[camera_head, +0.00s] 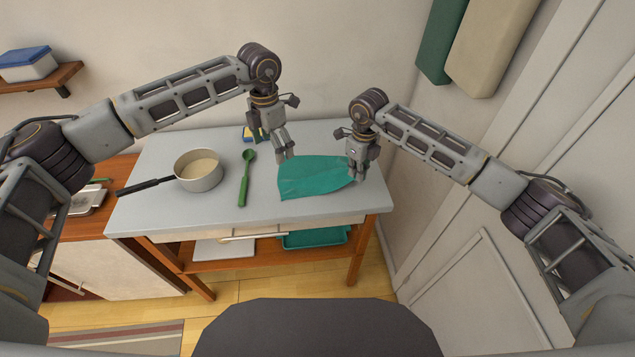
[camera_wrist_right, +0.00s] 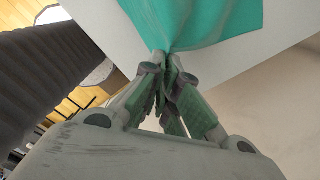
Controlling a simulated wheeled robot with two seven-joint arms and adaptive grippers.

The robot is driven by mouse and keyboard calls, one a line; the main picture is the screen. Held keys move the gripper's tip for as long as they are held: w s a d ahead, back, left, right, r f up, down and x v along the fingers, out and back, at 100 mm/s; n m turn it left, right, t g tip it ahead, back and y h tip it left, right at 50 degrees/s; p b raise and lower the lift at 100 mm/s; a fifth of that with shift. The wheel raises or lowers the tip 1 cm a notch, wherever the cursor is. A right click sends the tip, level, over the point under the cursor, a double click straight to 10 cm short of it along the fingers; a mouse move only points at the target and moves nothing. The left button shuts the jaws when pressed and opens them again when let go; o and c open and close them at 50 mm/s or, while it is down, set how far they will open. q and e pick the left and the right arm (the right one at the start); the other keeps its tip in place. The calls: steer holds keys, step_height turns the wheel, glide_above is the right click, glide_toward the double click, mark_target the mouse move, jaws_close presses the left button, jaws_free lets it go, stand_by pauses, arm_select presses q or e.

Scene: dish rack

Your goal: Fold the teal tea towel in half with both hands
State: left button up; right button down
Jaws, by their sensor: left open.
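The teal tea towel (camera_head: 312,177) lies on the grey tabletop, right of the middle, with its right end drawn to a point. In the right wrist view the towel (camera_wrist_right: 195,18) bunches up between the fingertips of my right gripper (camera_wrist_right: 168,58). My right gripper (camera_head: 357,173) is shut on this right end of the towel in the head view. My left gripper (camera_head: 286,156) is open at the towel's far left corner. Whether its fingers touch the cloth I cannot tell.
A saucepan (camera_head: 199,171) with a black handle stands on the table's left. A green spoon (camera_head: 245,180) lies between pan and towel. A blue and yellow item (camera_head: 252,134) sits behind the left gripper. A teal tray (camera_head: 315,238) is on the lower shelf. The table's right edge is close to the right gripper.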

arm_select(q)
steer(key=shift+r, duration=0.45)
arm_select(e)
steer(key=c, duration=2.2)
jaws_free()
steer(key=o, duration=0.6)
steer(key=shift+c, duration=0.2)
steer(key=o, duration=0.6)
steer(key=o, duration=0.7)
